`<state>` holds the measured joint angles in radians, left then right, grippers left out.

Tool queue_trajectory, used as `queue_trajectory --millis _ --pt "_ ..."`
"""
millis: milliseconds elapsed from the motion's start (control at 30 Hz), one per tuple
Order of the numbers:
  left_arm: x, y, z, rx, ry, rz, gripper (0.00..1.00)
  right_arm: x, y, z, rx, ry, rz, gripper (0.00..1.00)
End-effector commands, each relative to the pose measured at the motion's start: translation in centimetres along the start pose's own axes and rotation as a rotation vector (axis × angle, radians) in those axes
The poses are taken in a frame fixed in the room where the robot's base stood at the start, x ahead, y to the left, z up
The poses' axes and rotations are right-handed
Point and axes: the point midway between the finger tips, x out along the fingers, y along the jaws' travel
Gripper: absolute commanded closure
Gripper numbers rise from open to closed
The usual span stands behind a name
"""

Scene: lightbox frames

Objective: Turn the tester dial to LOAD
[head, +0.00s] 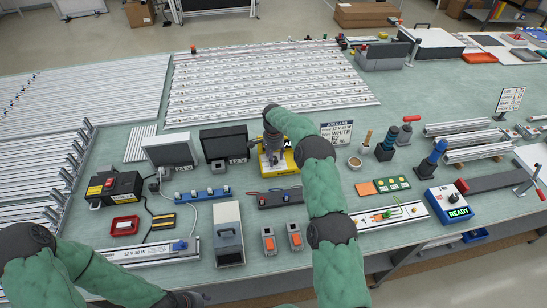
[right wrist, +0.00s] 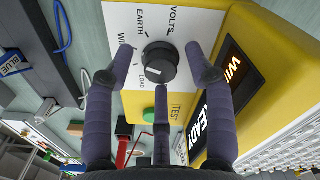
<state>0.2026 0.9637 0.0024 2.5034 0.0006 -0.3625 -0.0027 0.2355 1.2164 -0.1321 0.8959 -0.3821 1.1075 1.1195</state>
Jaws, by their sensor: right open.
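The yellow tester (head: 287,163) stands on the bench in the head view, partly hidden by my right arm. In the right wrist view its white face carries a round black dial (right wrist: 161,63) with a pale pointer mark. The labels VOLTS, EARTH, one starting WI, and LOAD surround it. The mark points lower left, around the WI and LOAD side; I cannot tell exactly where. A green TEST button (right wrist: 149,114) and a lit READY display (right wrist: 212,110) are nearby. My right gripper (right wrist: 161,60) is open, its fingers around the dial with gaps visible. My left gripper is out of view.
A blue box (head: 449,203) showing READY sits farther right.

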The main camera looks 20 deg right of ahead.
Motion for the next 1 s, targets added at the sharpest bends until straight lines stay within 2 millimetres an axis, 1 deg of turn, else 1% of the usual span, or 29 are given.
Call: queue_trajectory --millis 100,333,367,400,467,500,533,800,1000 --pt "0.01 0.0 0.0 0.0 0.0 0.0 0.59 0.35 -0.01 -0.02 0.0 0.0 -0.001 0.46" --pt "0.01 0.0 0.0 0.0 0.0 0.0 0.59 0.36 -0.01 -0.03 0.001 0.0 -0.001 0.46" --pt "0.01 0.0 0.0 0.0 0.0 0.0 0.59 0.36 -0.01 -0.02 0.0 0.0 -0.001 0.54" --pt "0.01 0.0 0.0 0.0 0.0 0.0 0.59 0.36 0.0 -0.02 0.0 0.0 -0.001 0.65" --pt "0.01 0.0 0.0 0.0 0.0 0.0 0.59 0.36 0.0 -0.02 0.0 0.0 -0.001 0.82" --pt "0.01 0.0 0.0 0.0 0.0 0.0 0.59 0.35 -0.01 -0.02 0.0 0.0 -0.001 0.94" --pt "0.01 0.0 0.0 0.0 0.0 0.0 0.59 0.35 -0.01 -0.01 0.0 0.0 -0.001 1.0" --pt "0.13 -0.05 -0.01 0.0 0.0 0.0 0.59 0.4 -0.02 0.04 -0.012 -0.001 0.0 1.0" --pt "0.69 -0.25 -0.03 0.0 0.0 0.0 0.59 0.43 -0.03 0.01 -0.082 0.0 -0.001 1.0"
